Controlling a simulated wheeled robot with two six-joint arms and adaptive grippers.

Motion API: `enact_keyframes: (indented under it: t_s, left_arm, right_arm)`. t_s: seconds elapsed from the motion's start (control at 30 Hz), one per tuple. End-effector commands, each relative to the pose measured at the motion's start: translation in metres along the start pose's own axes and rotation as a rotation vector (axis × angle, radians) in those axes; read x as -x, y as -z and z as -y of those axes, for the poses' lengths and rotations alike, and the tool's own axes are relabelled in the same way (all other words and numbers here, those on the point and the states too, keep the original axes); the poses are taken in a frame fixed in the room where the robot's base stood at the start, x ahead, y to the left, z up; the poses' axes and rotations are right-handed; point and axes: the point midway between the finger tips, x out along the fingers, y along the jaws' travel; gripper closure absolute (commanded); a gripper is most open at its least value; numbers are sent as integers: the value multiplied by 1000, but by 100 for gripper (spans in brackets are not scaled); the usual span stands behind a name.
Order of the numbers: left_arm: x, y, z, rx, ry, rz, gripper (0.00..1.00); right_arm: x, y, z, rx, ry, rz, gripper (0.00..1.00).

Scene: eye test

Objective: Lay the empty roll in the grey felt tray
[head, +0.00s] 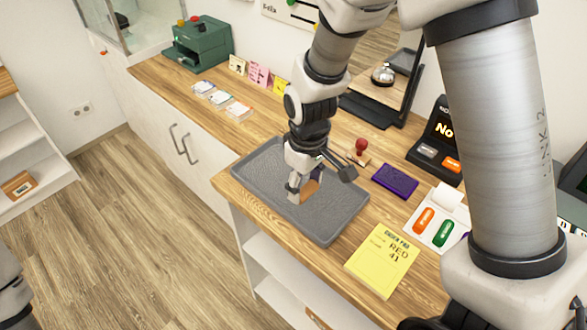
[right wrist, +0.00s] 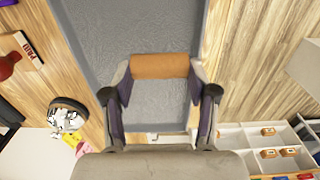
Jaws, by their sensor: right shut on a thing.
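The empty roll is a brown cardboard tube (head: 310,190). It also shows in the right wrist view (right wrist: 160,66), lying crosswise between the fingertips. My right gripper (head: 303,188) is shut on the roll, with one finger at each end. The grey felt tray (head: 338,222) lies on the wooden counter, and the gripper and roll are over its middle. The tray's bare grey floor (right wrist: 140,28) fills the middle of the right wrist view. I cannot tell whether the roll touches the tray floor. My left gripper is not in view.
A red-handled stamp (head: 361,148) and a purple pad (head: 395,181) stand behind the tray. A yellow booklet (head: 383,260) lies to its right, near a white holder with orange and green pieces (head: 438,218). Cards (head: 220,98) lie further left. The tray is otherwise empty where visible.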

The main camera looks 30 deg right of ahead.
Motion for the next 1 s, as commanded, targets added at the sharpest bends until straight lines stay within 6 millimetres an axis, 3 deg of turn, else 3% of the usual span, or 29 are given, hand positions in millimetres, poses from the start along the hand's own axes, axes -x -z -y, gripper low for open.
enact_keyframes:
  t_s: [0.1,0.23,0.5,0.87,0.9,0.93,1.0]
  left_arm:
    - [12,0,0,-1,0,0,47]
    - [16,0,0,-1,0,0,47]
    - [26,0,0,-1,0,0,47]
    - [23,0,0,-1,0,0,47]
    - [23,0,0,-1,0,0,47]
    - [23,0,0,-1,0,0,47]
    - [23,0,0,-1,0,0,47]
  right_arm:
    - [-1,32,-14,-1,0,-1,56]
    - [-5,52,-23,-3,0,-1,56]
    - [-40,55,-25,-2,1,3,56]
    - [-46,55,-25,-2,0,0,56]
    - [-45,55,-25,-2,0,-1,28]
    - [-45,55,-25,-2,0,-1,17]
    - [-45,55,-25,-2,0,-1,17]
